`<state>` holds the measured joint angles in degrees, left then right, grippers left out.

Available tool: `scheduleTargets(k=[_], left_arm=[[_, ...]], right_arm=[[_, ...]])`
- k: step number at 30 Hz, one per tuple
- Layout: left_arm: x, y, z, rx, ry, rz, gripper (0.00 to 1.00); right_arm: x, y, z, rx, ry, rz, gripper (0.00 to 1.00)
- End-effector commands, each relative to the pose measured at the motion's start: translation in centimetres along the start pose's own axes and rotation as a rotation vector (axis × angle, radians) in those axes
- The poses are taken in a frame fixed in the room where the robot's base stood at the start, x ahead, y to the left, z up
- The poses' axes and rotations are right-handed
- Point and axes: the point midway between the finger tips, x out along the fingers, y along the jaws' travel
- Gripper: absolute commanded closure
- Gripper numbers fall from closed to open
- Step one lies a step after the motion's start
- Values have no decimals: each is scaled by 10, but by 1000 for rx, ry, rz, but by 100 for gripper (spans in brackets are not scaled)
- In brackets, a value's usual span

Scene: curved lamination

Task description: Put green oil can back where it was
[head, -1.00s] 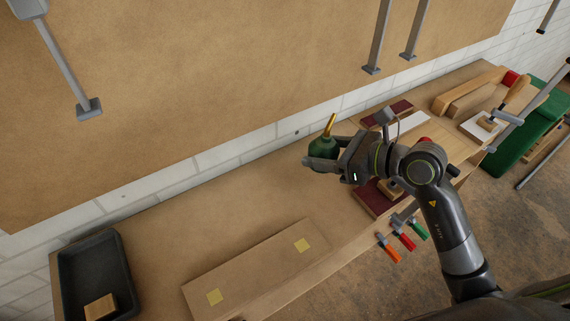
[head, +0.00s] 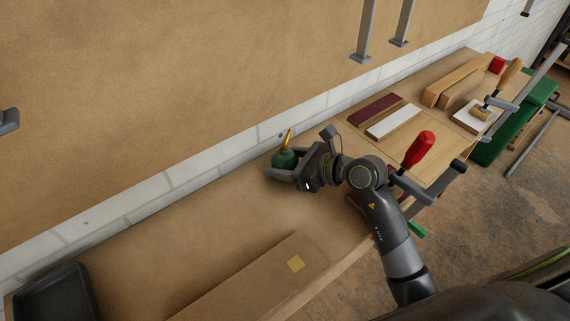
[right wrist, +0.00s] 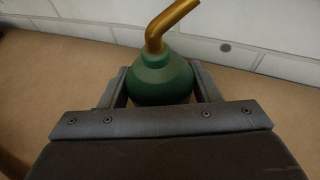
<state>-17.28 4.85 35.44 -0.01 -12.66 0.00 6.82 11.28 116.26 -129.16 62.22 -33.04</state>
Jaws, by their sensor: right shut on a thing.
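The green oil can (head: 284,159) has a round green body and a bent brass spout. My right gripper (head: 283,170) is shut on it, near the back of the bench by the white brick wall. In the right wrist view the oil can (right wrist: 161,80) stands between the two fingers, its spout bending up to the right. The can looks upright. I cannot tell whether its base touches the bench. My left gripper is not in view.
A dark tray (head: 52,294) is at the lower left. Dark red and white strips (head: 394,122) and a red-handled clamp (head: 418,150) are to the right. The bench (head: 190,228) left of the can is clear.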

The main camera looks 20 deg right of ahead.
Motion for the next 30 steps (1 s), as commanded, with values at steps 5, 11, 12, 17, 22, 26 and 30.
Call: scheduleTargets(k=[5, 11, 12, 17, 22, 26, 30], left_arm=[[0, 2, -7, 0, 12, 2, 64], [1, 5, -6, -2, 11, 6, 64], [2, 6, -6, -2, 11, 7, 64], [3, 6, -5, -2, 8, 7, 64], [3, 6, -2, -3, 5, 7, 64], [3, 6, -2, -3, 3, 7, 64], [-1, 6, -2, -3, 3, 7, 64]], right_arm=[[4, 0, -10, -1, -2, 0, 67], [4, 0, -10, -1, -2, 0, 67], [4, 0, -11, -1, -2, 0, 67], [4, 0, -13, -1, 0, 0, 33], [4, 0, -13, 0, 0, 0, 21], [4, 0, -13, 0, 0, 0, 21], [3, 0, -9, -1, -1, 0, 21]])
